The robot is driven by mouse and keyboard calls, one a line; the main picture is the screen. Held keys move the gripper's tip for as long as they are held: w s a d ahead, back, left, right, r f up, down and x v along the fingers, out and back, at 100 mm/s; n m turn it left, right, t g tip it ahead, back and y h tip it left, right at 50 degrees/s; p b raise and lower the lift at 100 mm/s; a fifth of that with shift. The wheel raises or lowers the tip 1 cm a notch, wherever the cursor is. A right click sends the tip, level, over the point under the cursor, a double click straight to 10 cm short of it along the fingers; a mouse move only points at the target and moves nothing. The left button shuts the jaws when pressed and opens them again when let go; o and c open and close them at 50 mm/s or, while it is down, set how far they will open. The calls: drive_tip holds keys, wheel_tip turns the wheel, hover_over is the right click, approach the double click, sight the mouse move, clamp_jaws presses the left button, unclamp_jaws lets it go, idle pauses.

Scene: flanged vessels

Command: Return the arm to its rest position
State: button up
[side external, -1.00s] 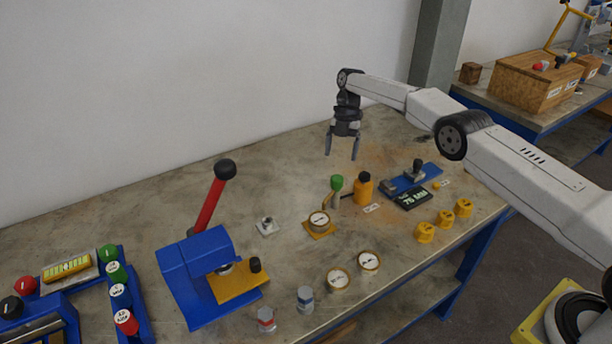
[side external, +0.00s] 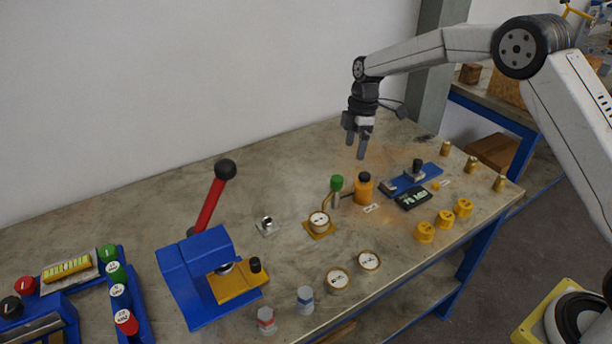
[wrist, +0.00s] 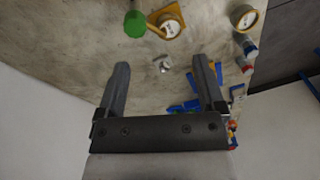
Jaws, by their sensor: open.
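My gripper (side external: 356,146) hangs with its fingers down above the back of the table, left of the blue fixture. No object touches the fingers.
A blue press with a red lever (side external: 208,205) stands front left. A green-topped valve (side external: 336,183), an orange bottle (side external: 363,188), a blue fixture (side external: 412,179) and a display (side external: 413,199) stand below my gripper. Yellow caps (side external: 445,219) and brass pieces (side external: 471,165) line the right edge.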

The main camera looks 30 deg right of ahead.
drive_tip(key=s+m+t+h, duration=0.1)
drive_tip(key=s+m+t, duration=0.2)
drive_tip(key=s+m, duration=1.1)
drive_tip(key=s, duration=1.3)
drive_tip(key=shift+s+a+h, duration=0.2)
drive_tip(key=shift+s+h, duration=0.1)
drive_tip(key=shift+s, duration=0.1)
